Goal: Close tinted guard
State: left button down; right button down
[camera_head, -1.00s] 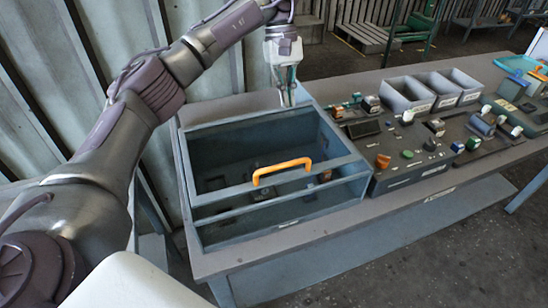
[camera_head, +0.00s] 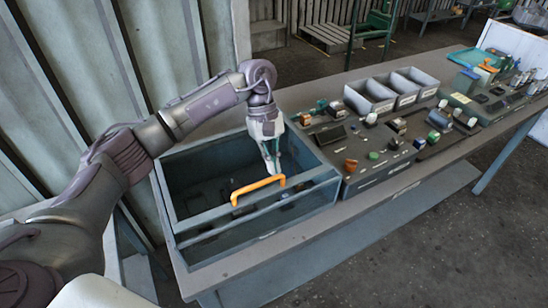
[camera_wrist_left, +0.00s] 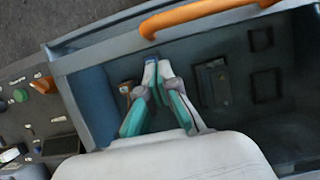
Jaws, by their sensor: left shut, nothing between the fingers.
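The tinted guard (camera_head: 205,178) appears to lie across the top of the blue-grey blower housing (camera_head: 168,212), dark parts showing inside. Its orange handle (camera_head: 257,190) is on the bar near the front edge. In the left wrist view the orange handle (camera_wrist_left: 200,15) crosses the top, beyond my fingertips. My left gripper (camera_head: 275,170) is shut and empty, pointing down just behind the right end of the handle, apart from it. The left wrist view shows its fingertips (camera_wrist_left: 155,66) together above the dark interior. Whether they touch the guard cannot be told. My right gripper is not in view.
The housing stands on a grey workbench (camera_head: 435,165). To its right is a dark panel (camera_head: 345,150) with several small knobs and parts. Grey bins (camera_head: 370,95) stand behind that panel. A teal tray (camera_head: 470,57) is at the far right. Floor is open in front.

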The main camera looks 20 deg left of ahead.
aim_at(283, 176)
pick_arm(q)
jog(key=shift+s+d, duration=0.2)
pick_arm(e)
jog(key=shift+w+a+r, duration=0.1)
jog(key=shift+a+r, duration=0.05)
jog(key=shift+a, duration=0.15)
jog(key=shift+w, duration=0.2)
pick_arm(q)
jog(key=shift+s+d+f, duration=0.1)
jog(key=shift+s+d, duration=0.05)
jog(key=shift+d, duration=0.1)
jog(key=s+d+b, duration=0.1)
jog(key=s+d, duration=0.1)
jog(key=d, duration=0.1)
jog(key=shift+s, duration=0.4)
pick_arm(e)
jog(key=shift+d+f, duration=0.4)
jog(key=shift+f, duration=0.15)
